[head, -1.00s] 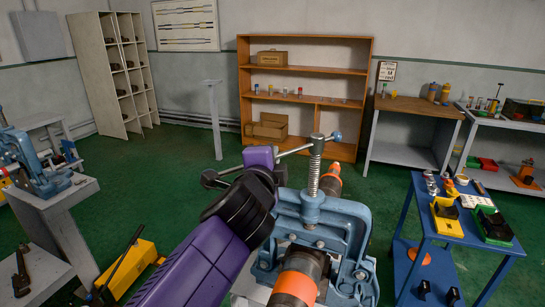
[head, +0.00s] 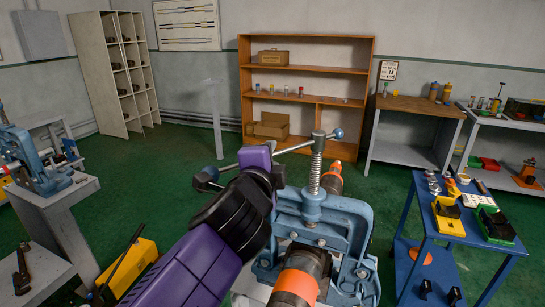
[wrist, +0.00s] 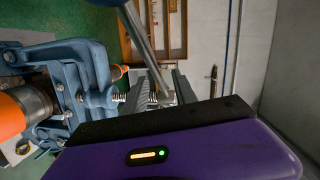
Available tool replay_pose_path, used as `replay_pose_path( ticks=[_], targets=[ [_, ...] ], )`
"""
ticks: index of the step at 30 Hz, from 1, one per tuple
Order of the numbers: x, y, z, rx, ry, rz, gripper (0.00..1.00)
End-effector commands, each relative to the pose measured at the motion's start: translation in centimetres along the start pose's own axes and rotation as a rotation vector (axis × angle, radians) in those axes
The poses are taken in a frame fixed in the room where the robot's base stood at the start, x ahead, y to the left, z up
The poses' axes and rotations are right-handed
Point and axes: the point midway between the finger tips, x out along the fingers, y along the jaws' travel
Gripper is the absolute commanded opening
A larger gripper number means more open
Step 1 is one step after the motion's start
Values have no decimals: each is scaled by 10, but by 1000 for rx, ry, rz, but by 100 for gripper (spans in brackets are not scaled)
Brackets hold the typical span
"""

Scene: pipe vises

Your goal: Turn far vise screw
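The nearest blue pipe vise (head: 348,220) stands in front of me, with its upright threaded screw (head: 316,168) and a sloping T-bar handle (head: 296,148) through the top. The bar has a blue ball (head: 337,133) at its right end. Small gaps seem to show beside the bar. In the head view my wrist hides the fingertips.
An orange-banded pipe (head: 296,283) runs through the vise below the screw. A second blue vise (head: 35,165) stands on a pedestal at left. A blue cart (head: 425,220) is close on the right. Green floor lies open behind the vise, before the wooden shelf (head: 305,90).

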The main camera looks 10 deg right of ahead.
Motion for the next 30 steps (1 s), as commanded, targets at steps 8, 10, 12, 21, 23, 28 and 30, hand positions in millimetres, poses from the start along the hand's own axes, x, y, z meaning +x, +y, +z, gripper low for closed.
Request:
replay_pose_path(
  ticks=[8, 10, 12, 21, 23, 28, 30],
  targets=[
    [-41, 1, 1, 3, 0, -1, 34],
    [-46, 0, 1, 2, -1, -1, 34],
    [-49, 0, 1, 2, 0, -1, 34],
    [-50, 0, 0, 0, 0, -1, 34],
    [-50, -1, 0, -12, 2, -2, 34],
    [-53, -23, -23, -48, 65, -63, 34],
    [-58, -42, -38, -80, 108, -127, 34]
  ],
)
